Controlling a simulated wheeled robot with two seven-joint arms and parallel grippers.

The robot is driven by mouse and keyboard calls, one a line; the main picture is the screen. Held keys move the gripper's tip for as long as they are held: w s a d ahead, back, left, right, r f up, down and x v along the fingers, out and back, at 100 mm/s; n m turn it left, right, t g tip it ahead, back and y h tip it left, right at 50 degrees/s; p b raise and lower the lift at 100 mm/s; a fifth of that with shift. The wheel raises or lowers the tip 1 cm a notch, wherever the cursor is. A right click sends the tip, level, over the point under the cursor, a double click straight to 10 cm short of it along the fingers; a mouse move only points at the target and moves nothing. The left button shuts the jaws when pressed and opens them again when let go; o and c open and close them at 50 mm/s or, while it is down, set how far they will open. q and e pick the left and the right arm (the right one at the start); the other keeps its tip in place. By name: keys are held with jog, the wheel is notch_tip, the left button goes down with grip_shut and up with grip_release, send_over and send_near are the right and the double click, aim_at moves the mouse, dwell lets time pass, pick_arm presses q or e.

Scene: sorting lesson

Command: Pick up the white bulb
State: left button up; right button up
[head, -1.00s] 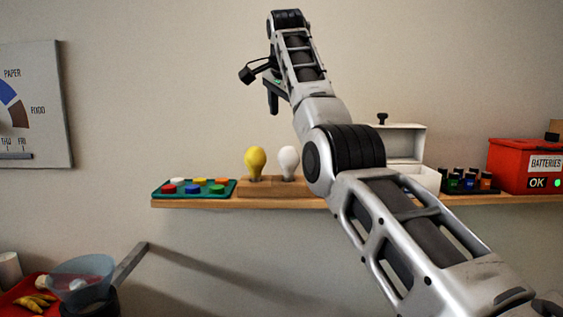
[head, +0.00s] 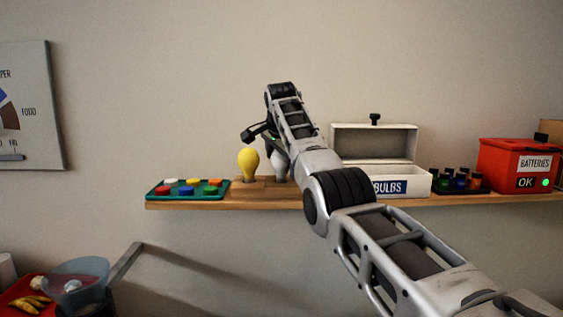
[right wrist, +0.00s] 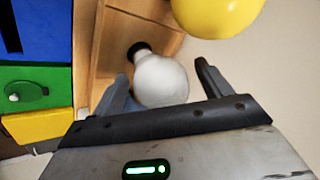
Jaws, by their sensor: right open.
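The white bulb (head: 280,167) stands on the wooden block (head: 253,187) on the shelf, partly hidden behind my right arm in the head view. My right gripper (right wrist: 162,72) is open, with one finger on each side of the white bulb (right wrist: 161,84) in the right wrist view. I cannot tell whether the fingers touch it. The dark base of the bulb is in the block. The yellow bulb (head: 248,162) stands just left of the white one, and shows close by in the right wrist view (right wrist: 215,10). My left gripper is not in view.
A tray of coloured pieces (head: 151,193) lies left of the block. To the right are an open white BULBS box (head: 420,184), a rack of small dark-capped bottles (head: 460,181) and a red BATTERIES box (head: 500,160). The shelf (head: 240,203) is narrow.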

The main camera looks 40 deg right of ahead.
jog(key=c, duration=0.8)
jog(key=shift+c, duration=0.2)
jog(key=shift+r, duration=0.1)
